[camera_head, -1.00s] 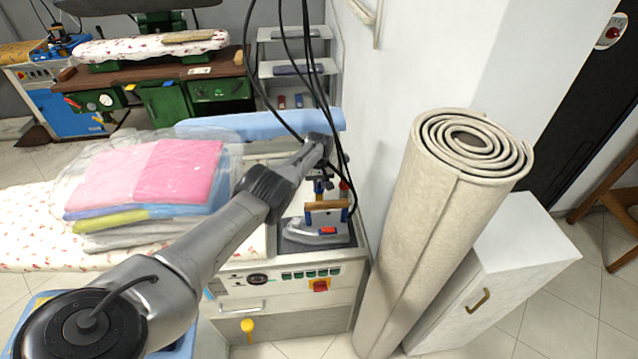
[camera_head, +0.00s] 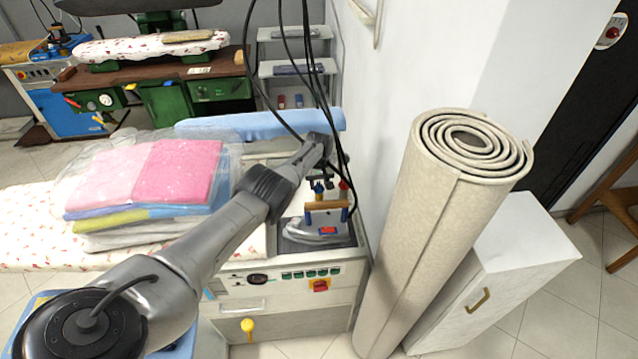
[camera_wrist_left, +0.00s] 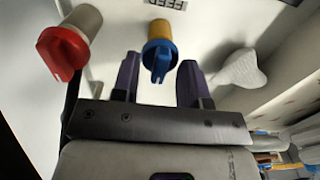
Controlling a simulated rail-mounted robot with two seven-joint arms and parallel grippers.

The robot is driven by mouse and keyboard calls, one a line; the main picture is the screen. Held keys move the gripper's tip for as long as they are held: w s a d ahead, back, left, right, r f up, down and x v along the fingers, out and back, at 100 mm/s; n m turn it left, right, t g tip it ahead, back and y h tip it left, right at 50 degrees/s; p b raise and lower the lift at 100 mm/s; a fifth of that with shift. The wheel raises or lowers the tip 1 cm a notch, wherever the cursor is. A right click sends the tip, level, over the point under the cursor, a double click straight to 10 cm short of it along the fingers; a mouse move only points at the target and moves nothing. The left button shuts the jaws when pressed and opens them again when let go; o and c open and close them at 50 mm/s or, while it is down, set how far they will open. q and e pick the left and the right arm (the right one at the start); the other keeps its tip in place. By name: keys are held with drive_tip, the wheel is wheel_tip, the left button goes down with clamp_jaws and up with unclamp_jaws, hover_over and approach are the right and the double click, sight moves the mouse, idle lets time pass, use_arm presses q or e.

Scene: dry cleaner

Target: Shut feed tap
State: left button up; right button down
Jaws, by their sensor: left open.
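The feed tap (camera_wrist_left: 159,52) has a blue handle on a brass-coloured body, below a partly cut-off FEED label (camera_wrist_left: 166,4) in the left wrist view. A red-handled tap (camera_wrist_left: 66,48) is to its left. My left gripper (camera_wrist_left: 160,75) is open, its two purple fingers pointing toward the blue handle. The handle's lower end shows between the fingertips, with gaps on both sides and nothing gripped. In the head view my left gripper (camera_head: 322,181) is small and dark above the iron, close to the taps, and partly hidden by my wrist. My right gripper is not in view.
An iron (camera_head: 318,232) with a wooden handle stands on the ironing unit (camera_head: 290,268) just below the gripper. Black cables hang beside my wrist. The white wall and a rolled carpet (camera_head: 440,225) bound the right. Bagged folded laundry (camera_head: 150,180) lies to the left.

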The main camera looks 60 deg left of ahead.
sight(319, 184)
use_arm(q)
wheel_tip(319, 184, up, 14)
drive_tip(key=p, duration=0.9)
drive_tip(key=shift+p, duration=0.3)
drive_tip(key=shift+f, duration=0.1)
